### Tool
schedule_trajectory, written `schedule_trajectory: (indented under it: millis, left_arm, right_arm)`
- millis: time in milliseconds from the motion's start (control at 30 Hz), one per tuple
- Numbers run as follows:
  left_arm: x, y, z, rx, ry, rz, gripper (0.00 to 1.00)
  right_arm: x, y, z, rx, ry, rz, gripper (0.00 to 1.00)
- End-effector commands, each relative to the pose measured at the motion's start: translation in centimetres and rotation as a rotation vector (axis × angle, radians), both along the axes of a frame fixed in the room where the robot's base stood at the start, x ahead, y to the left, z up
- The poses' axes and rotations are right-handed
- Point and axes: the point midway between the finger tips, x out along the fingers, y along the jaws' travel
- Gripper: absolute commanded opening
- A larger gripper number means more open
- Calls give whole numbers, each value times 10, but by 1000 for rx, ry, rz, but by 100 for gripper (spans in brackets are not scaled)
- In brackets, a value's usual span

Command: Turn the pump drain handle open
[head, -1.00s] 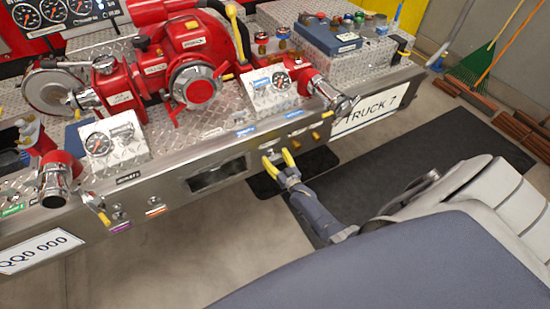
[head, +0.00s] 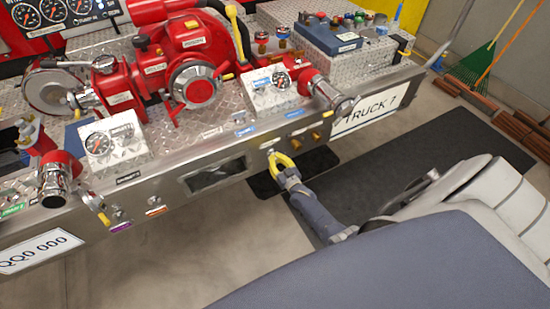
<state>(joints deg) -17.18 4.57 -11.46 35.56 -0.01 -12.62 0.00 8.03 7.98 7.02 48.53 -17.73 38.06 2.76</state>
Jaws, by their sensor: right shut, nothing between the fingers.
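My right gripper (head: 275,155) has yellow fingers, now drawn together and empty. Its tips are at the front face of the metal bumper (head: 218,161), just below its top edge and left of two brass fittings. A small light-coloured fitting (head: 270,150) shows at the fingertips, partly hidden; I cannot tell whether they touch it or whether it is the drain handle. A yellow lever handle (head: 98,207) hangs from the bumper front at the left, well away from the gripper. The red pump (head: 195,60) stands on the bumper deck. My left gripper is not in view.
Brass fittings (head: 316,135) stick out right of the gripper. A dark rectangular opening (head: 216,174) lies to its left. Gauge boxes (head: 277,92) and a red capped outlet (head: 325,90) stand above. The floor before the bumper is clear, with a dark mat (head: 420,170).

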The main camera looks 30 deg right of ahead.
Motion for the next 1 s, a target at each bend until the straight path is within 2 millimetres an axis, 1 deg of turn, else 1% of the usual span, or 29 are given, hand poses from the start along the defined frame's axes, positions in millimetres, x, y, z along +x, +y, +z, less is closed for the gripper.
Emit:
schedule_trajectory:
  millis: [33, 300, 433, 600, 867, 900, 1000]
  left_arm:
    - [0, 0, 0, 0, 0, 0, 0]
    - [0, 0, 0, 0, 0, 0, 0]
    - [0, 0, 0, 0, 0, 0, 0]
    - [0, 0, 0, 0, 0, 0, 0]
    - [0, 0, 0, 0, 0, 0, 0]
    - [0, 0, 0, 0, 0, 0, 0]
    - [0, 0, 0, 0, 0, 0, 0]
  right_arm:
    - [6, -3, 11, -20, -23, -2, 0]
    - [7, -2, 11, -265, -6, -4, 0]
    - [7, -2, 11, -353, 0, -6, 0]
    - [7, -2, 11, -401, 3, -4, 0]
    - [7, -1, 11, -402, 3, -4, 0]
    - [7, -1, 11, -402, 3, -4, 2]
    - [7, -1, 11, -401, 3, -3, 13]
